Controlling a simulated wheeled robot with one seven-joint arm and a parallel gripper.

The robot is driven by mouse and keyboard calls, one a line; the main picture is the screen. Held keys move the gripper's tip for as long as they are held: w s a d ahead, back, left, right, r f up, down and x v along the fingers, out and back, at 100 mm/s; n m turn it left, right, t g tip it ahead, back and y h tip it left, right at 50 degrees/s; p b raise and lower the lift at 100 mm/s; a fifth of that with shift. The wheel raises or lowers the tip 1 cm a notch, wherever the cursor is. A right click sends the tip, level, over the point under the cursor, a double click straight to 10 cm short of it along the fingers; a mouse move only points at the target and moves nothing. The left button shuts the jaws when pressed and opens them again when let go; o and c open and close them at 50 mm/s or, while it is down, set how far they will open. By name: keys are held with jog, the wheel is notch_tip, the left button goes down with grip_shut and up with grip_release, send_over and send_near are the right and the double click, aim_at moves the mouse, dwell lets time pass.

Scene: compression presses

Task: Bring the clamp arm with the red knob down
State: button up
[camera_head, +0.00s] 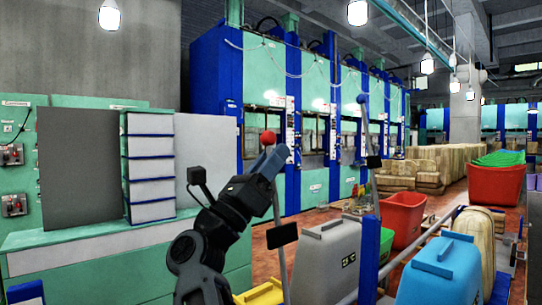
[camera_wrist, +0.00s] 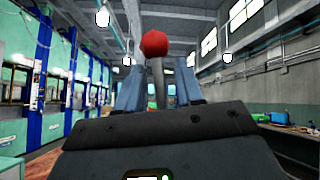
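The red knob (camera_head: 268,138) tops a thin, nearly upright clamp arm (camera_head: 279,208), which has a small black plate on it. My gripper (camera_head: 276,158) is right at the knob in the head view and hides the upper part of the arm. In the wrist view the red knob (camera_wrist: 154,43) shows just beyond the fingertips. The arm's stem (camera_wrist: 158,80) runs between my two blue-grey fingers (camera_wrist: 160,88), which stand apart on either side. I cannot tell whether either finger touches the stem.
A second lever with a blue top (camera_head: 362,104) stands to the right. Below are a grey bin (camera_head: 325,262), a blue-lidded bin (camera_head: 440,268) and red bins (camera_head: 402,216). A green and white cabinet (camera_head: 120,255) fills the lower left. Tall green and blue presses (camera_head: 262,70) stand behind.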

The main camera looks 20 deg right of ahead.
jog(key=shift+c, duration=0.3)
grip_shut()
dwell(0.4)
